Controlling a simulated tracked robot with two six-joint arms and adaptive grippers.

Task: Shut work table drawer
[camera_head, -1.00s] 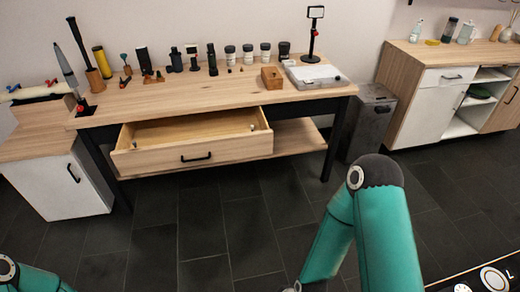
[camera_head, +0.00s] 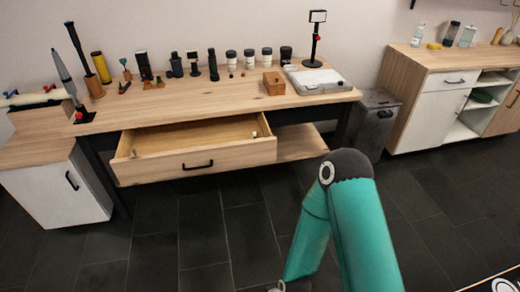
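The work table (camera_head: 215,99) stands ahead with a light wood top and dark legs. Its drawer (camera_head: 232,156) is pulled out toward me, with a black handle (camera_head: 198,166) on its front. My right arm, in teal, rises at the lower right, well short of the drawer. Its gripper is not clearly visible; only a small grey part shows at the bottom edge. My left arm and gripper are out of view.
Bottles and tools line the table's back. A wooden block (camera_head: 274,83) and a grey device with a stand (camera_head: 320,79) sit at right. A dark bin (camera_head: 374,123) stands beside the table, a white cabinet (camera_head: 62,190) at left. The dark floor before the drawer is clear.

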